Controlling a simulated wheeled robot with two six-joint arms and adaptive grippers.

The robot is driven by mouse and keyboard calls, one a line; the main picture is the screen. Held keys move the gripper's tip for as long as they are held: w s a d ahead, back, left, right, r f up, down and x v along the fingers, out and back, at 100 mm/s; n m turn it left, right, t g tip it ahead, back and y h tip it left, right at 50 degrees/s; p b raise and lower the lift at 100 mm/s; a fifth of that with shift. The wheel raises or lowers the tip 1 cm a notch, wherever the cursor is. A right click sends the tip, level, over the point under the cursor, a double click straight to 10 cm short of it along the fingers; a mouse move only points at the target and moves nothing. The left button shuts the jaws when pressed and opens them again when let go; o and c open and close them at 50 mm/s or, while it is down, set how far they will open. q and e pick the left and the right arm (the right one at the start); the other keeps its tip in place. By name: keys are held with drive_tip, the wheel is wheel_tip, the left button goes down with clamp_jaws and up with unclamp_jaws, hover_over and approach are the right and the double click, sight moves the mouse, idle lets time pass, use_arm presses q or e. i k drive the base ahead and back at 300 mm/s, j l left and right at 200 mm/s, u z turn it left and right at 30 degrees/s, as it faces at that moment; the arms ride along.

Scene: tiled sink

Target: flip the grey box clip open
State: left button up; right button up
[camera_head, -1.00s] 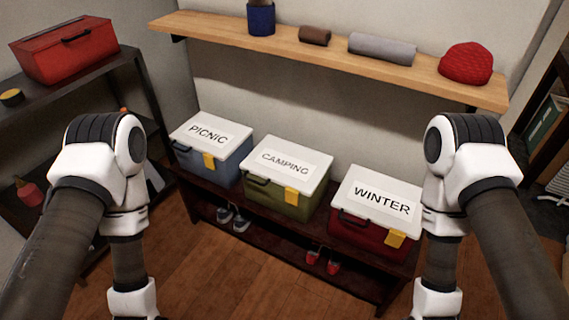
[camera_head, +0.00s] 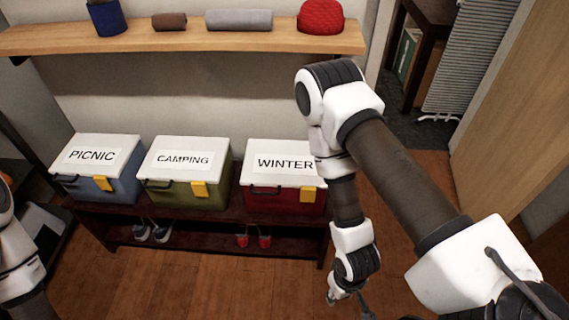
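No plainly grey box shows. A blue-grey box marked PICNIC (camera_head: 122,188), a green box marked CAMPING (camera_head: 220,196) and a red box marked WINTER (camera_head: 285,205) stand in a row with white lids on. Each has a yellow clip on its front: the PICNIC clip (camera_head: 103,184), the CAMPING clip (camera_head: 199,189) and the WINTER clip (camera_head: 308,195). All three lie against the box fronts. My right gripper (camera_head: 348,298) is low at the bottom edge, right of and below the WINTER box, partly cut off; its fingers are unclear. My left gripper is out of view.
The boxes stand on a dark bench (camera_head: 200,218) with shoes (camera_head: 152,232) on its lower shelf. A wooden shelf (camera_head: 180,38) above carries a red knitted hat (camera_head: 321,16) and rolls. Wooden floor (camera_head: 170,280) in front is clear. A door (camera_head: 520,120) stands at right.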

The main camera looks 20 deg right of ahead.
sight(101, 180)
drive_tip(key=i+j+z, duration=0.1)
drive_tip(key=i+j, duration=0.2)
drive_tip(key=i+j+z, duration=0.1)
drive_tip(key=i+j, duration=0.2)
drive_tip(key=j, duration=0.2)
drive_tip(key=i+j+z, duration=0.1)
drive_tip(key=i+j, duration=0.15)
drive_tip(key=j, duration=0.2)
